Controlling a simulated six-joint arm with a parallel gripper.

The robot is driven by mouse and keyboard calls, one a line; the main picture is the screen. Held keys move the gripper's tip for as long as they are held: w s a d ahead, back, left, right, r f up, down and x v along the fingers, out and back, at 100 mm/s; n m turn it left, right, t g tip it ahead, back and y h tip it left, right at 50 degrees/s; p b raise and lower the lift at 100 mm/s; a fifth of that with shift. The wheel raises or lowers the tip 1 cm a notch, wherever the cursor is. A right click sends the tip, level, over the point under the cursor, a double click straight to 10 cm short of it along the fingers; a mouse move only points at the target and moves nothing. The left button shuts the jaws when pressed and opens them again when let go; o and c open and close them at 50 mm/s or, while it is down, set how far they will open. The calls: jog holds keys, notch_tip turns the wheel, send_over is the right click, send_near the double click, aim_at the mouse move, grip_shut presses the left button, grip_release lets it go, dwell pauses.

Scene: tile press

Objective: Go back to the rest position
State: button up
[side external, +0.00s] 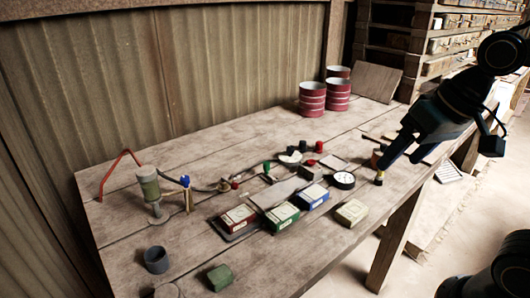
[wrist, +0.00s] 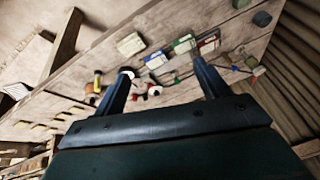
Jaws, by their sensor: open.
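My gripper (side external: 396,168) is over the right end of the wooden bench (side external: 200,150) in the side view. Its two dark fingers are apart, with nothing seen between them. A small yellow-and-dark piece (side external: 379,178) shows right by one fingertip; I cannot tell whether they touch. In the wrist view, the fingers (wrist: 163,70) are spread, with the bench beyond. A red box (side external: 238,218), a green box (side external: 282,216), a blue box (side external: 312,196) and a beige box (side external: 351,212) lie along the bench's front half. The red box sits at a dark flat tray.
A round dial (side external: 343,180) lies left of my gripper. Red tins (side external: 312,98) stand at the back. A green pump-like cylinder (side external: 150,187) with a red handle, a grey cup (side external: 156,259) and a green block (side external: 220,277) are at the left. Shelves (side external: 420,40) rise behind.

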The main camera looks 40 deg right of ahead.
jog(key=shift+s+d+f+n+t+h, duration=0.2)
jog(key=shift+s+n, duration=0.3)
jog(key=shift+s, duration=0.35)
jog(key=shift+s+d+f+n+t, duration=0.1)
jog(key=shift+s+d+f+n, duration=0.15)
jog(key=shift+s+n, duration=0.4)
jog(key=shift+s+d+f+n+t+h, duration=0.15)
jog(key=shift+s+d+n, duration=0.15)
jog(key=shift+s, duration=0.7)
